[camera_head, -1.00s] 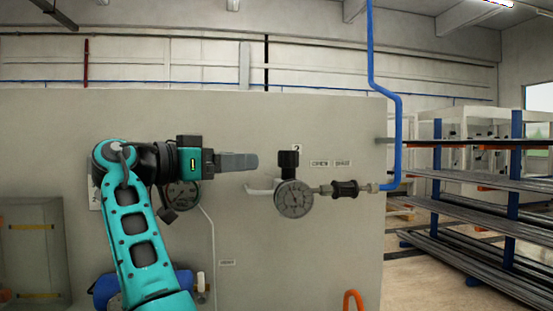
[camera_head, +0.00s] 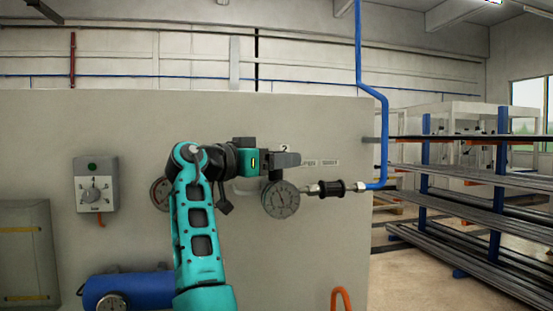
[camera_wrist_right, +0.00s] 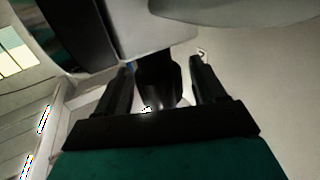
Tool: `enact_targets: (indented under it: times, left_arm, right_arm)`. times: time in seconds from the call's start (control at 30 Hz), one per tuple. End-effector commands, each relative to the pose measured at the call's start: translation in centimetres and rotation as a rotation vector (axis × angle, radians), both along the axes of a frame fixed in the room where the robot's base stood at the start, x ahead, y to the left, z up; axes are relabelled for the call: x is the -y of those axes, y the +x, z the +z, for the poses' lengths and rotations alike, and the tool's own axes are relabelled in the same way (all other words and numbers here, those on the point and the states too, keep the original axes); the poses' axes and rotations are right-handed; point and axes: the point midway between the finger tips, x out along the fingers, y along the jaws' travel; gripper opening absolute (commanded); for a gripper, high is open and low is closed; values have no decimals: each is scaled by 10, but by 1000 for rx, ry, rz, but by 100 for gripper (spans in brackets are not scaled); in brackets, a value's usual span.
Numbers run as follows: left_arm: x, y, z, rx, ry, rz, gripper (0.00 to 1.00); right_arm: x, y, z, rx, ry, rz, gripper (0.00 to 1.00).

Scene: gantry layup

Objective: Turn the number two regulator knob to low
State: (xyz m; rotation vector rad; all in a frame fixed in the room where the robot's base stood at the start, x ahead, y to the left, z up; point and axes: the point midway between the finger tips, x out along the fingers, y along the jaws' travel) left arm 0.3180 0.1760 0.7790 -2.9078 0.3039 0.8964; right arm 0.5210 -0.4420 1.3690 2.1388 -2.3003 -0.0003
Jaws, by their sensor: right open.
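The number two regulator's round gauge (camera_head: 281,200) is on the grey panel, under the label marked 2 (camera_head: 286,149). Its black knob sits above the gauge and is mostly hidden behind my right gripper (camera_head: 287,160) in the head view. In the right wrist view the dark knob (camera_wrist_right: 158,82) stands between the two fingers of my right gripper (camera_wrist_right: 160,88). The fingers are open, one on each side of it, with narrow gaps showing. I cannot tell which way the knob is set. My left gripper is not in view.
A black fitting (camera_head: 332,188) joins the regulator to a blue pipe (camera_head: 384,140) on the right. A grey selector box (camera_head: 96,185) is on the panel at left, above a blue tank (camera_head: 140,290). A rack of bars (camera_head: 470,215) stands at right.

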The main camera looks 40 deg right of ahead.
Motion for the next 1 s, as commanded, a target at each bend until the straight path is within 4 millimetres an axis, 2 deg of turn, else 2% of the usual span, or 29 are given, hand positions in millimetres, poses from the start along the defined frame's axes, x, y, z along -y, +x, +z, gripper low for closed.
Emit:
enact_targets:
  times: [0.1, 0.63, 1.0]
  left_arm:
    - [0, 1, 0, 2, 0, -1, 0]
    - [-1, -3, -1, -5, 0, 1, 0]
    - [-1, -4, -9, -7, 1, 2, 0]
  right_arm:
    - [0, 0, 0, 0, 0, 0, 70]
    - [0, 0, 0, 0, 0, -1, 19]
    - [0, -1, -2, 3, 0, 63, 18]
